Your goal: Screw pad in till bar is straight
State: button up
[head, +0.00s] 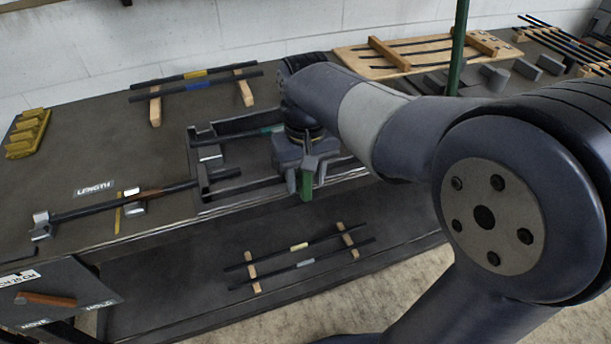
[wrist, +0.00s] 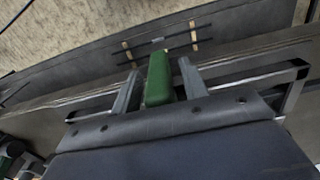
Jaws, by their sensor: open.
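My gripper (head: 306,178) hangs over the front right part of a dark rectangular frame (head: 240,204) on the bench. A short dark rod (head: 228,173) shows inside the frame. No screw pad can be clearly made out; my arm hides part of the frame.
Bars on wooden strips (head: 155,108) lie at the back, and more (head: 250,270) on the lower shelf. A yellow stepped block (head: 28,132) sits at the far left. A green post (head: 458,45) rises behind my arm. The bench's left middle is fairly clear.

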grip_shut()
dwell(0.4)
jog(key=shift+d+y, duration=0.1)
jog(key=shift+y, duration=0.3)
